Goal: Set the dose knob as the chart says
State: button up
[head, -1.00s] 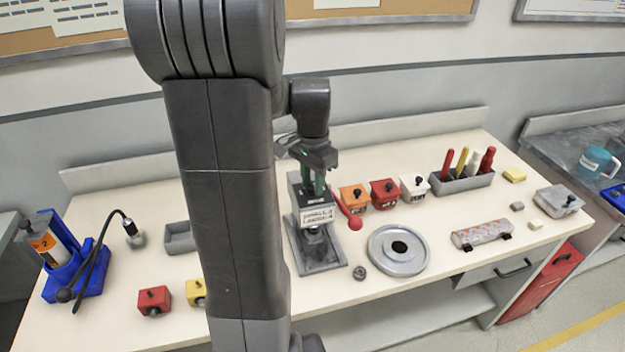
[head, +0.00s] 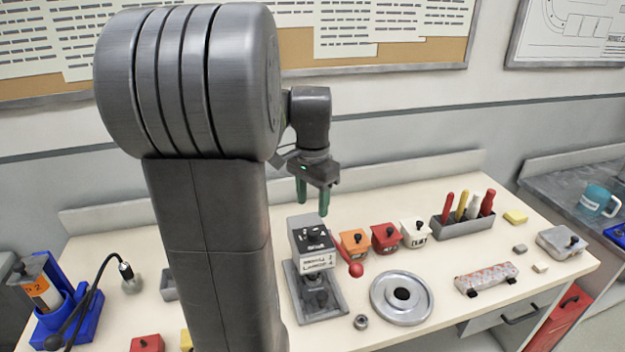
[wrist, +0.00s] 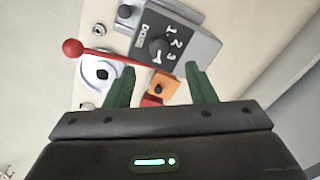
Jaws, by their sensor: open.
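The dosing device (head: 322,303) is a grey stand on the bench, with a dark top plate and a red-balled lever (head: 356,270). The dose knob (wrist: 157,47) is dark and sits on the plate, beside the word DOSE and the numerals 1, 2, 3. Its exact pointer setting is hard to read. A white label (head: 319,262) with two lines of small print is on the device front; I cannot read it surely. My gripper (head: 312,198) is open and empty above the device, its green fingers apart from the knob. In the wrist view the fingertips (wrist: 158,70) lie either side below the knob.
Orange (head: 354,242), red (head: 385,238) and white (head: 415,233) boxes stand close right of the device. A round grey dish (head: 401,298) is in front. A tool holder (head: 463,222) stands farther right. Papers (head: 345,28) hang on the wall board.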

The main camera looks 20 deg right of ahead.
notch_tip(320, 180, up, 6)
send_over(312, 230)
jog(key=shift+r, duration=0.1)
dwell(0.5)
notch_tip(312, 230, down, 14)
dwell(0.5)
jog(key=shift+r, duration=0.1)
